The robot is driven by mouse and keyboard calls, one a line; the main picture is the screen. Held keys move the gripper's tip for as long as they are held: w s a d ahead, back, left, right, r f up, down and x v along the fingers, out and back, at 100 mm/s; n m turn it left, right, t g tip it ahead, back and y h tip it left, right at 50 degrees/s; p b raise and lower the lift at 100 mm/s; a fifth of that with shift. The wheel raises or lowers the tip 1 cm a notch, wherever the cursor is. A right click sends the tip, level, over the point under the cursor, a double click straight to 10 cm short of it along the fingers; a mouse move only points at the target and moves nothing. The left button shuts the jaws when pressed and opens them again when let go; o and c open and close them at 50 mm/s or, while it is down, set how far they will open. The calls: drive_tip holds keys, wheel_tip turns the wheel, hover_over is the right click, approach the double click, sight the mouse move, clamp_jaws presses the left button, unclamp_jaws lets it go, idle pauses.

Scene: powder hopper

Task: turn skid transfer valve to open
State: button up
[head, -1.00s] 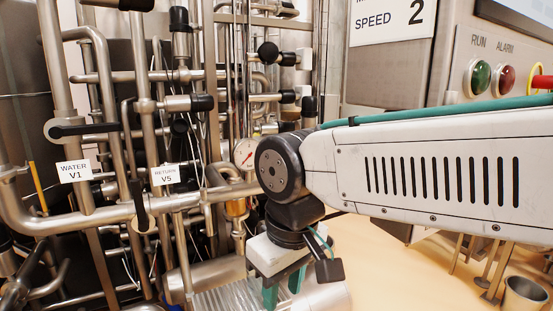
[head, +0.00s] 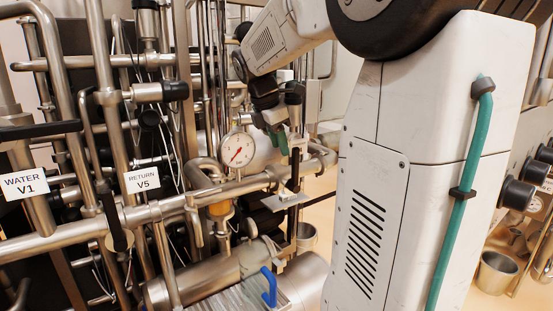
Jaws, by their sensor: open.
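My gripper (head: 276,138) has green fingers and is open and empty. It is at the upper middle of the head view, pointing down, right of the round pressure gauge (head: 237,150). Below it runs a horizontal steel pipe (head: 250,184). No label naming a transfer valve is legible. A blue hooked handle (head: 269,287) stands low in the middle, well below the gripper. The V1 handle (head: 40,130) is a black lever lying level at the left. The V5 handle (head: 115,222) is a black lever hanging down. My arm hides much of the right side.
Signs read WATER V1 (head: 24,185) and RETURN V5 (head: 141,180). A dark upright post (head: 293,200) with a small plate stands just below the gripper. Steel pipes crowd the left. A metal bucket (head: 495,275) stands on the tan floor at the right.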

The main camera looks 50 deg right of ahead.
drive_tip(key=n, duration=0.2)
hover_over(298, 161)
drive_tip(key=w+a, duration=0.2)
drive_tip(key=shift+s+f, duration=0.1)
drive_tip(key=shift+s, duration=0.1)
drive_tip(key=x, duration=0.7)
drive_tip(key=shift+s+d+f, duration=0.1)
drive_tip(key=shift+s+d, duration=0.05)
drive_tip(key=shift+d, duration=0.05)
clamp_jaws()
